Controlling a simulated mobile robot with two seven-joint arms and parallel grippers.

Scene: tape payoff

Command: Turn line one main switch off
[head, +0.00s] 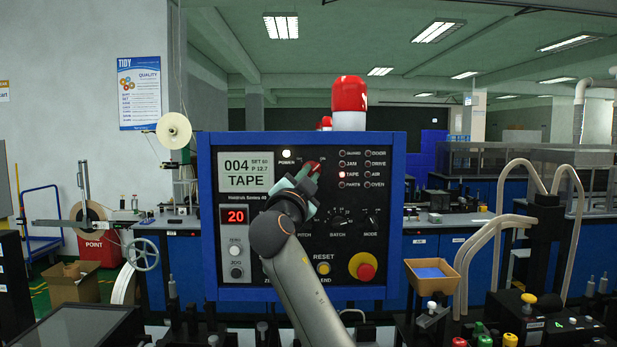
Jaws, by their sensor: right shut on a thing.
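The control panel (210,272) of line one faces me with a blue frame and a black front. Its red main switch (314,166) sits near the top middle, right of the lit power lamp (286,154). My right gripper (310,176) is at the switch, shut on it. The gripper and wrist partly cover the switch, and its exact angle is hard to tell. My left gripper is not in view.
The display (244,172) reads 004 TAPE, and a red TAPE lamp (342,174) is lit. Knobs (371,222) sit right of my wrist; a red stop button (366,271) is lower right. A cardboard box (432,284) stands right of the panel.

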